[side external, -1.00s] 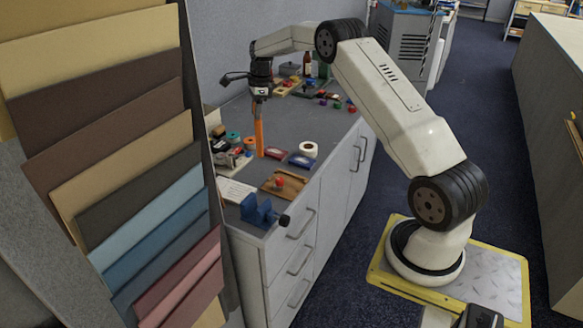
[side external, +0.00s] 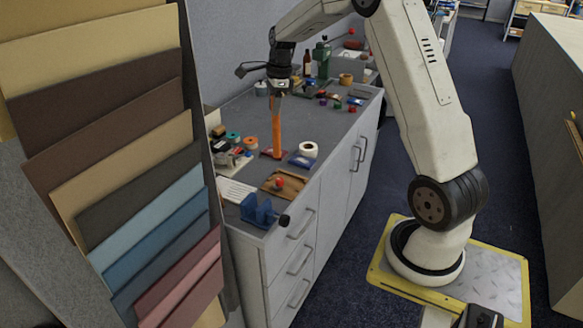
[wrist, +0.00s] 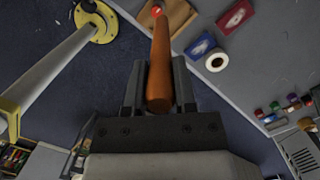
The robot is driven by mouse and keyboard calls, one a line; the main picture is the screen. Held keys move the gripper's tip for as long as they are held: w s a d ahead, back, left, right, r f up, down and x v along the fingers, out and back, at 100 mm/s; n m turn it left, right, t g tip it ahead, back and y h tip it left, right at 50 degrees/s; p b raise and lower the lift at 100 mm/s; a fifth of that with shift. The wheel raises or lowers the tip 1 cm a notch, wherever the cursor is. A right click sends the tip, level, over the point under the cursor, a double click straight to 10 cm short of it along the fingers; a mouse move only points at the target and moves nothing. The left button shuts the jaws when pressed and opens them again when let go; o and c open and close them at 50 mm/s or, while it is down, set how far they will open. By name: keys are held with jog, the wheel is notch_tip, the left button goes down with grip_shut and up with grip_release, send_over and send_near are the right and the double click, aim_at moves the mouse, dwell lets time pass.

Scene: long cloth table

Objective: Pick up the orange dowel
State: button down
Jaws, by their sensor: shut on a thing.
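The orange dowel (side external: 276,134) hangs nearly upright below my gripper (side external: 278,93) in the side view. My gripper is shut on the dowel's upper end. In the wrist view, the dowel (wrist: 161,62) lies between the two dark fingers of my gripper (wrist: 159,82) and extends away from the camera. Its lower end shows in front of a red flat box (side external: 267,154) in the side view. I cannot tell how far that end is above the tabletop.
The grey tabletop (side external: 240,168) holds a white tape roll (side external: 309,149), a blue box (side external: 301,160), a wooden tray (side external: 272,188) with a red knob, and a blue vise (side external: 258,210). Bottles and small coloured parts stand farther back. Colour sample boards (side external: 110,130) rise at left.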

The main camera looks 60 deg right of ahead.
jog(key=shift+s+a+r, duration=0.1)
jog(key=shift+s+r, duration=0.05)
jog(key=shift+s, duration=0.1)
dwell(0.5)
